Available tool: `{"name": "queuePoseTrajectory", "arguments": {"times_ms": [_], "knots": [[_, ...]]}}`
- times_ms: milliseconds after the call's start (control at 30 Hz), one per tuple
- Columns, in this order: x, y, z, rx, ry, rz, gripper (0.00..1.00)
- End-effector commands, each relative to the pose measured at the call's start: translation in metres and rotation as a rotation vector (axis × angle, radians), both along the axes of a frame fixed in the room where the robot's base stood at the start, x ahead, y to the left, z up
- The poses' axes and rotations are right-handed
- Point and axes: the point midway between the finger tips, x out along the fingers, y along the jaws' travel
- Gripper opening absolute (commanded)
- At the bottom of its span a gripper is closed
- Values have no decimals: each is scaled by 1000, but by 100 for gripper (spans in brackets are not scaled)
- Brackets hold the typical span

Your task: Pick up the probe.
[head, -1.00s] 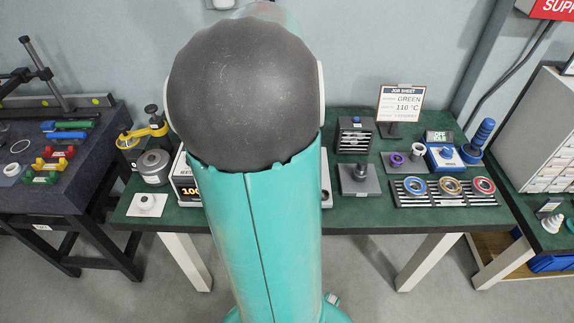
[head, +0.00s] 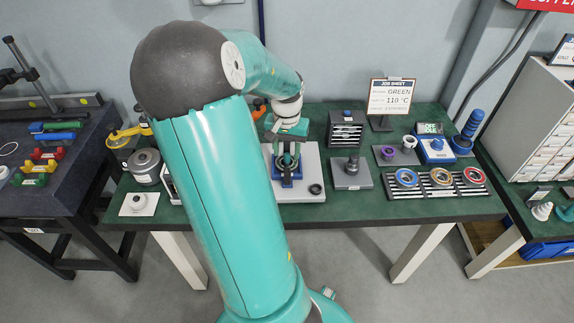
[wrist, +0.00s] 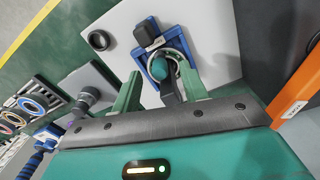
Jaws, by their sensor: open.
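My gripper (wrist: 160,74) is open, its two green fingers apart over a blue fixture (wrist: 178,42) on a white plate (wrist: 215,45). A teal round-headed piece with a dark stem (wrist: 159,68) appears between the fingers in the wrist view; it may be the probe, but I cannot tell for sure. Whether the fingers touch it is unclear. In the head view my gripper (head: 287,150) points down at the blue fixture (head: 287,182), hiding part of it. A dark knobbed piece (head: 352,164) stands on a grey block to the right.
A small black ring (head: 316,189) lies on the white plate's front right corner. A slotted dark rack (head: 346,130) stands behind the grey block. Farther right are a tray with coloured rings (head: 438,190) and a blue device (head: 436,150). A job sheet (head: 391,97) stands at the back.

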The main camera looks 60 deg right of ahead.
Motion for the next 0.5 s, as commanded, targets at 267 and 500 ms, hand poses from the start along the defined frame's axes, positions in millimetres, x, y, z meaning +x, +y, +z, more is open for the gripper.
{"name": "queuePoseTrajectory", "arguments": {"times_ms": [267,500], "knots": [[-1,-1,-32,1,1,0,44],[-1,-1,-32,-1,0,0,36]]}}
